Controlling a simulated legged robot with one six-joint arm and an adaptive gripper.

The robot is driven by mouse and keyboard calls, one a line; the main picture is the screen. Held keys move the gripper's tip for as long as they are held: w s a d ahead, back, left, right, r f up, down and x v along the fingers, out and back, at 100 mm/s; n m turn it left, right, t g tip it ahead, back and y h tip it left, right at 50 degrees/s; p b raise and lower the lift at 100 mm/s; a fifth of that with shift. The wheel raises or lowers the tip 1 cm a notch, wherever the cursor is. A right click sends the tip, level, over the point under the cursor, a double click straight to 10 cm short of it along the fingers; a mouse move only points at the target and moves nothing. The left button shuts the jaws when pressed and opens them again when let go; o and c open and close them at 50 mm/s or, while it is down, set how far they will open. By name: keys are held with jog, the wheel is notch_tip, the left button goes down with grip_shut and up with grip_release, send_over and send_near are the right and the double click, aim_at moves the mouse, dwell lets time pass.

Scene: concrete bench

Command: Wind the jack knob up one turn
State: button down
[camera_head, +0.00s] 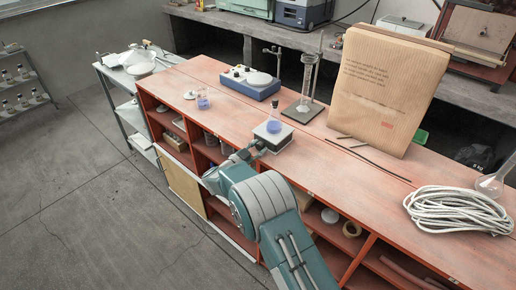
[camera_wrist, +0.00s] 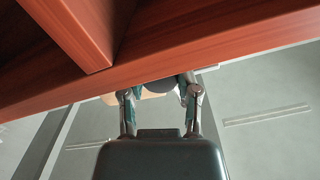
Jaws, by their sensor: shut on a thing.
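The lab jack (camera_head: 279,143) stands on the red bench top near its front edge, with a pale top plate. A conical flask (camera_head: 273,124) with blue liquid sits upright on the plate. My gripper (camera_head: 246,154) reaches to the jack's front left side and is shut on the knob, which the gripper hides in the head view. In the wrist view my gripper (camera_wrist: 160,95) shows two fingers pointing up, either side of a partly hidden dark and pale shape. I cannot make out the knob's angle.
The bench edge (camera_wrist: 215,45) is close to the fingers.

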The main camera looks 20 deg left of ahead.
jog(key=shift+m, duration=0.6)
jog(key=shift+f, duration=0.1)
jog(key=shift+a, duration=0.1)
jog(key=shift+c, duration=1.7)
grip_release()
jog(key=shift+s, duration=0.1)
jog(key=v, duration=1.1)
jog(key=shift+s+a, duration=0.25)
jog(key=shift+s, duration=0.05)
